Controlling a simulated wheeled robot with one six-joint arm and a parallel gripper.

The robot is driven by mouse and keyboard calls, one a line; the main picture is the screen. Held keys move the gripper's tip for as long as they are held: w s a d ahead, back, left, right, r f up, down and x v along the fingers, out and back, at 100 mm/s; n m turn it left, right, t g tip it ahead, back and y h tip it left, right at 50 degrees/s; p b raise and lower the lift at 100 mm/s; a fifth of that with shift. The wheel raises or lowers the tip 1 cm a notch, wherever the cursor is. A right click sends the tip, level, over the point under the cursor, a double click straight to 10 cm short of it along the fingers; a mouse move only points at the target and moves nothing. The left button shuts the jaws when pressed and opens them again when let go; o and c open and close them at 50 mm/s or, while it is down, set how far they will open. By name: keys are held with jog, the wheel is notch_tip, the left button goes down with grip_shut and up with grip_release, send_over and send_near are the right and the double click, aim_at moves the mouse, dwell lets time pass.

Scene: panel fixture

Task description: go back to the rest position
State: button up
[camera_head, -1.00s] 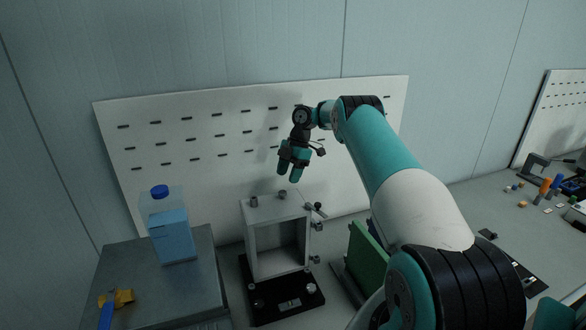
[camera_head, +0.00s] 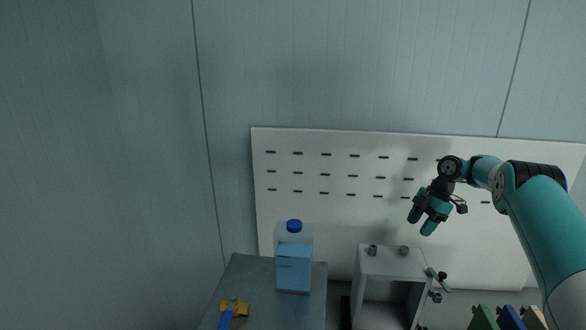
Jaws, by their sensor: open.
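My gripper (camera_head: 422,222) hangs from my teal arm at the right of the view, its two teal fingers pointing down and left. It is open, with nothing between the fingers. It is in the air above the grey box fixture (camera_head: 392,262), in front of the white slotted panel (camera_head: 330,212). The fixture has an open front and two small knobs on top. The lower part of the fixture is cut off by the picture's bottom edge.
A blue-capped bottle with blue liquid (camera_head: 294,262) stands on a grey cabinet (camera_head: 245,275) left of the fixture. A yellow and blue tool (camera_head: 232,309) lies there too. Green, blue and tan pieces (camera_head: 508,318) show at bottom right. Bare wall fills the left.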

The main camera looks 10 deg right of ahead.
jog(key=s+a+r+m+b, duration=0.2)
jog(key=a+r+b, duration=0.25)
jog(key=a, duration=0.65)
jog(key=s+a+r+m+b, duration=0.3)
jog(key=a+r+b, duration=0.15)
jog(key=a, duration=0.75)
jog(key=s+a+f+m+b, duration=0.1)
jog(key=s+a+m+b, duration=0.1)
jog(key=s+a+b, duration=0.5)
jog(key=s+a+f+m, duration=0.1)
jog(key=s+a, duration=0.4)
jog(key=s, duration=0.7)
jog(key=s+a+f+m+b, duration=0.1)
jog(key=s+f+m+b, duration=0.2)
jog(key=s, duration=1)
notch_tip(320, 180, down, 2)
jog(key=shift+s+a+f, duration=0.1)
jog(key=shift+s+a, duration=0.05)
jog(key=shift+s, duration=0.25)
